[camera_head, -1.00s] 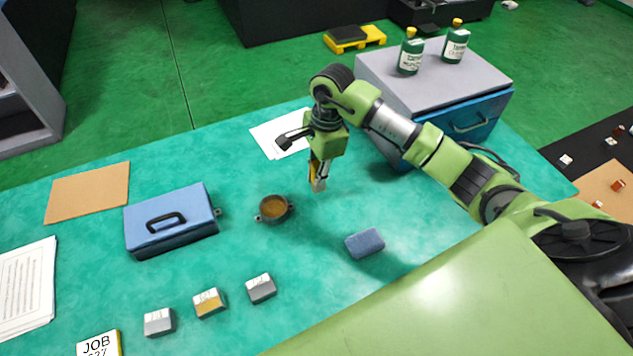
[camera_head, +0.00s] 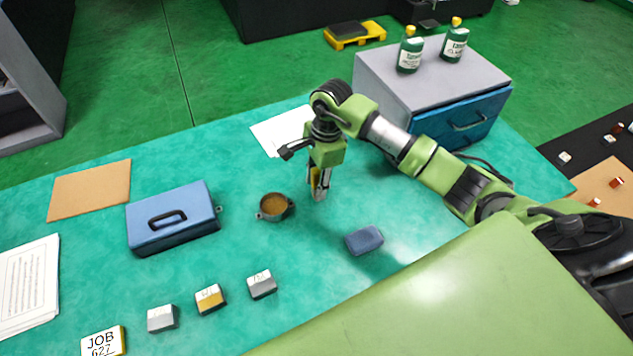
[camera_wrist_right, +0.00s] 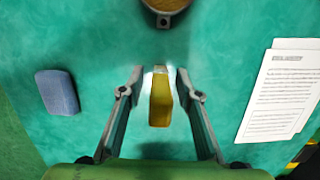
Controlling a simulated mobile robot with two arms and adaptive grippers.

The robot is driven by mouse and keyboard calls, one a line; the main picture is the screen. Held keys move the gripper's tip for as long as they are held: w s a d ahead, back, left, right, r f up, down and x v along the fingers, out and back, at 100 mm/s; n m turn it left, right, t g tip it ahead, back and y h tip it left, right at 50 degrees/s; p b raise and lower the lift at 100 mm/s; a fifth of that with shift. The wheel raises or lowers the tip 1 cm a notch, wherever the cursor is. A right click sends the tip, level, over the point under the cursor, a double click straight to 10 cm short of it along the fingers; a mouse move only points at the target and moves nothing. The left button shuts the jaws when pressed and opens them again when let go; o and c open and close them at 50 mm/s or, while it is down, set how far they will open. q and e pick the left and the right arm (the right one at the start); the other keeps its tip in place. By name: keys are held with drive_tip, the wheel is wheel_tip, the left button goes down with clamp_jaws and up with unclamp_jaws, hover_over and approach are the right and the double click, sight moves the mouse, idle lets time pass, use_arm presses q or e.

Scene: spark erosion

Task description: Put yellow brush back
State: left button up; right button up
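The yellow brush (camera_wrist_right: 160,103) is between the two fingers of my right gripper (camera_wrist_right: 160,82) in the right wrist view, with a pale end at its far side. Green shows between the brush and each finger, so the fingers look open and apart from it. In the head view my right gripper (camera_head: 320,194) points down over the table, right of the brown bowl, and partly hides the brush (camera_head: 314,176). I cannot tell whether the brush touches the table. My left gripper is not in view.
The round brown bowl (camera_head: 273,207) stands close left of the gripper. A blue block (camera_head: 364,240) lies to the right. Small labelled blocks, one yellow-fronted (camera_head: 210,299), line the front. A blue toolbox (camera_head: 172,222) is at left and a grey-topped cabinet (camera_head: 430,75) behind.

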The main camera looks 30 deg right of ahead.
drive_tip(key=shift+r, duration=0.1)
drive_tip(key=r, duration=0.3)
drive_tip(key=d+r+b, duration=0.1)
drive_tip(key=r, duration=0.3)
drive_tip(key=r+b, duration=0.1)
drive_tip(key=r, duration=0.3)
drive_tip(key=shift+d, duration=0.2)
drive_tip(key=shift+s+r, duration=0.1)
drive_tip(key=shift+r, duration=0.4)
idle(0.4)
